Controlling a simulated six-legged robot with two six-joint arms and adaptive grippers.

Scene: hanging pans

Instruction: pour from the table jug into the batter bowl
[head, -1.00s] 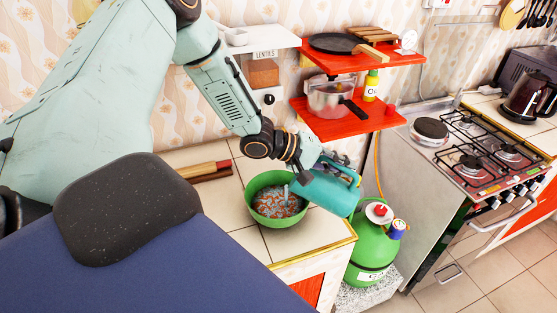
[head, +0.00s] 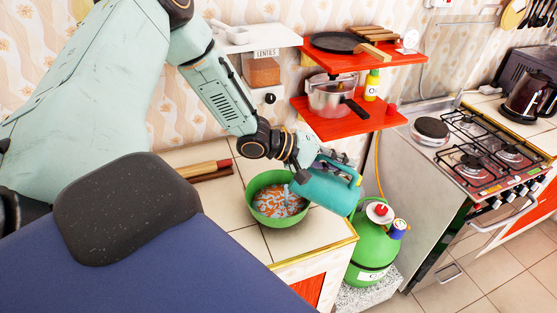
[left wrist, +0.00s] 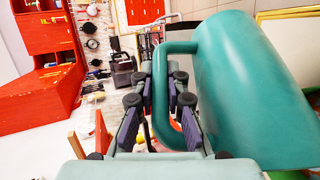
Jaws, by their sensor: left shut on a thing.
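The teal jug (head: 328,188) is held tilted in the air at the right rim of the green batter bowl (head: 258,213), with its spout end toward the bowl. A pale blue streak (head: 287,190) shows between the spout and the bowl; the bowl holds a mix of orange and pale blue bits. My left gripper (head: 311,160) is shut on the jug. In the left wrist view, the jug (left wrist: 250,80) fills the right side and its handle sits between the fingers of my left gripper (left wrist: 158,112). My right gripper is not in view.
The bowl stands on a tiled counter (head: 240,160) near its right edge, with wooden-handled utensils (head: 207,170) behind. A green gas bottle (head: 372,243) stands below the jug. Red shelves (head: 350,122) with a pot and pan are behind. The stove (head: 485,150) is at right.

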